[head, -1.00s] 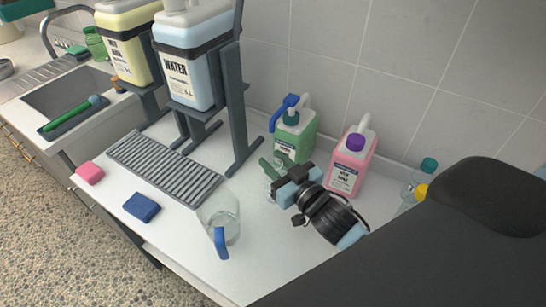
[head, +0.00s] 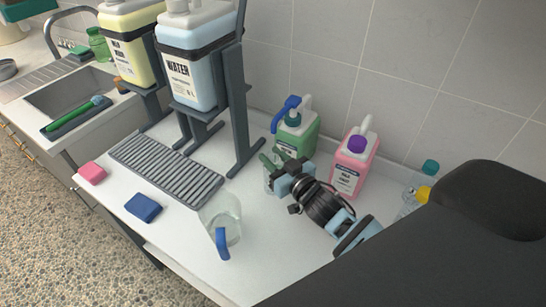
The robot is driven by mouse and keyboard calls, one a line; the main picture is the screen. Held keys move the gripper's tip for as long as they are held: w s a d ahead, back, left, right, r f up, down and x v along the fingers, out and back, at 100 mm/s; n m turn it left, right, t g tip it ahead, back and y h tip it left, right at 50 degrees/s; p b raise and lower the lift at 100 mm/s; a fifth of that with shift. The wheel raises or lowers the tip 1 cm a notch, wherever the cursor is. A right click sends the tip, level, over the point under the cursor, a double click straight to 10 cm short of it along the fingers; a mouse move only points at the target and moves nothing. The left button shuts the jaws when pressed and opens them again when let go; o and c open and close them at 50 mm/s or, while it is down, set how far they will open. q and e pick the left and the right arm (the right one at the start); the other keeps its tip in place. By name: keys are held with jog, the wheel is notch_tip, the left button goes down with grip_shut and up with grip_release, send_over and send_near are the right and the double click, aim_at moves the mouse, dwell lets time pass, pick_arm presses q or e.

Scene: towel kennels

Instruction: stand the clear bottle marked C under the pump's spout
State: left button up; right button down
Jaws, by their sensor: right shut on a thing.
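A green jug (head: 301,136) with a blue pump (head: 287,110) stands near the back wall; the pump's spout points left and down. My right gripper (head: 272,164) is in front of the jug, below the spout. It is shut on a small clear bottle (head: 269,181), mostly hidden by the fingers and wrist. I cannot read a letter on it, nor tell whether its base touches the counter. My left gripper is out of view.
A pink jug (head: 355,165) with a purple cap stands just right of the green one. A clear pitcher (head: 222,222) with a blue handle stands in front. A metal drain grate (head: 165,168), blue sponge (head: 143,207) and pink sponge (head: 92,173) lie left. Capped bottles (head: 408,203) stand right.

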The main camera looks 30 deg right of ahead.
jog(key=shift+f, duration=0.1)
jog(key=c, duration=1)
grip_release()
jog(key=shift+c, duration=0.2)
jog(key=shift+r, duration=0.2)
jog(key=s+d, duration=0.1)
jog(key=s, duration=1.1)
jog(key=shift+d+b, duration=0.35)
jog(key=shift+b, duration=0.1)
jog(key=shift+w, duration=0.1)
